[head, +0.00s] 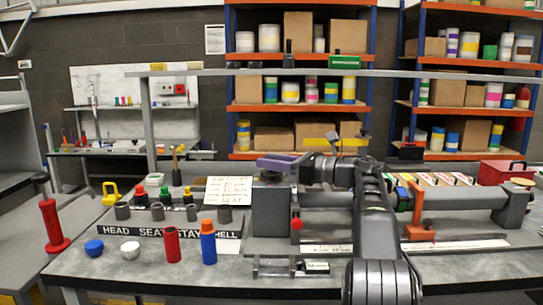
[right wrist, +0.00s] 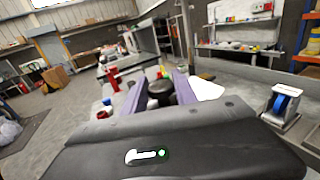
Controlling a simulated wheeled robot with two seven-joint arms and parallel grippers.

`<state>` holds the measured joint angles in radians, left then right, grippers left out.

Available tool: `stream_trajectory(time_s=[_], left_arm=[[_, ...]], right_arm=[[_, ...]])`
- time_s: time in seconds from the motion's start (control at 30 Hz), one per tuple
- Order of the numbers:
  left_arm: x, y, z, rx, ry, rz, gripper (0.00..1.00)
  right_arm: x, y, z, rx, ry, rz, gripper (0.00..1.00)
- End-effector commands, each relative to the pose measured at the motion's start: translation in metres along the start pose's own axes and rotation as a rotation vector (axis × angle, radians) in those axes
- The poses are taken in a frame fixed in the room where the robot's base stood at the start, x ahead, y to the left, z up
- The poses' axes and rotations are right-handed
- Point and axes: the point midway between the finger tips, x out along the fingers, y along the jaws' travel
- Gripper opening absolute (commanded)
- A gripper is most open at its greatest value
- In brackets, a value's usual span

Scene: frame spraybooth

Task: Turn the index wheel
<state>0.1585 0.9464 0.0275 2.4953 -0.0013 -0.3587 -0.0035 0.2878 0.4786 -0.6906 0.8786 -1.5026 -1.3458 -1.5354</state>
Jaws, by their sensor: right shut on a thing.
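The index wheel appears as a dark round knob (head: 269,176) on top of the grey block (head: 270,208) at the middle of the bench. The same dark knob (right wrist: 160,88) shows in the right wrist view between two purple fingers. My right gripper (head: 277,164) reaches in from the right, low over the block, and is shut on the knob with a finger on each side. It also shows in the right wrist view (right wrist: 158,94). The fingers partly hide the knob, and I cannot read any mark on it. My left gripper is not in view.
A white card (head: 228,191) stands left of the block. Red (head: 171,246) and blue (head: 208,242) bottles, a labelled strip (head: 125,231) and small cups stand farther left. An orange clamp (head: 416,215) stands right of my arm.

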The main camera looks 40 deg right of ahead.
Motion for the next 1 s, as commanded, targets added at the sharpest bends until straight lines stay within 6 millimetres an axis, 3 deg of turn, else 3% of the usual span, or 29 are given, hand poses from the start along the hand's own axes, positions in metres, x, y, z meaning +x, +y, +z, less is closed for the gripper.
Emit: stream_trajectory(time_s=[0.27,0.3,0.5,0.83,1.0], left_arm=[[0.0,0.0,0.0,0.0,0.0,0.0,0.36],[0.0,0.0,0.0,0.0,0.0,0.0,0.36],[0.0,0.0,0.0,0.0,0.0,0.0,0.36],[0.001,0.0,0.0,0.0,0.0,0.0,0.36],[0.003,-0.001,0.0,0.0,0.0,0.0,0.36]], right_arm=[[0.0,0.0,0.004,-0.002,-0.008,-0.003,0.0],[0.0,0.0,0.004,-0.002,-0.008,-0.003,0.36],[0.0,0.0,0.002,-0.001,-0.005,-0.002,0.53],[-0.002,0.0,0.001,0.0,-0.002,-0.002,0.53],[-0.019,-0.001,0.001,-0.001,-0.003,-0.004,0.53]])
